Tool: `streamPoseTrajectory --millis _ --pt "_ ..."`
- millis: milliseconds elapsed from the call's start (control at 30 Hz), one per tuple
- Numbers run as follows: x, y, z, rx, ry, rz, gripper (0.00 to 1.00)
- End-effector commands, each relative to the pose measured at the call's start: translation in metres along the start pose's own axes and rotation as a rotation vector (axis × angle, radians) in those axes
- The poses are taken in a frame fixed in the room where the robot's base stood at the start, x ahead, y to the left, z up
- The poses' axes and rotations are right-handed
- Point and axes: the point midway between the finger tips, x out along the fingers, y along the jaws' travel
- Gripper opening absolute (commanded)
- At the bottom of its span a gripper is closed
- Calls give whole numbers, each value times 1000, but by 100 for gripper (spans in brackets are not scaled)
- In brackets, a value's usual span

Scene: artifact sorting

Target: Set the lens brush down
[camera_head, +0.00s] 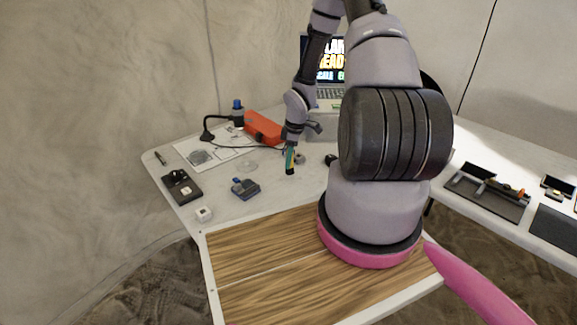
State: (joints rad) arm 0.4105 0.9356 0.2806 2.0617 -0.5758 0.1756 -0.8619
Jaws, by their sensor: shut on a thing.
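My gripper (291,146) points down over the white table, left of the large arm joint. It is shut on a small upright item with dark, teal and yellowish parts, which I take to be the lens brush (290,161). The brush's lower end is close to the table top (262,190); I cannot tell whether it touches. Its upper end is hidden between the fingers.
A small round item (300,159) is close beside the brush. Bare table lies in front of it.

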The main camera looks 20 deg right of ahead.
Motion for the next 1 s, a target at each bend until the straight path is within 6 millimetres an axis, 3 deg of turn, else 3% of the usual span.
streamPoseTrajectory --millis 133,500,533,600,1000 --pt "23 -1 3 -1 -1 -3 0" --pt "28 0 4 0 0 -2 0" --pt "28 0 4 0 0 -1 39" --pt "28 0 4 0 0 -1 65" --pt "22 0 3 1 0 0 65"
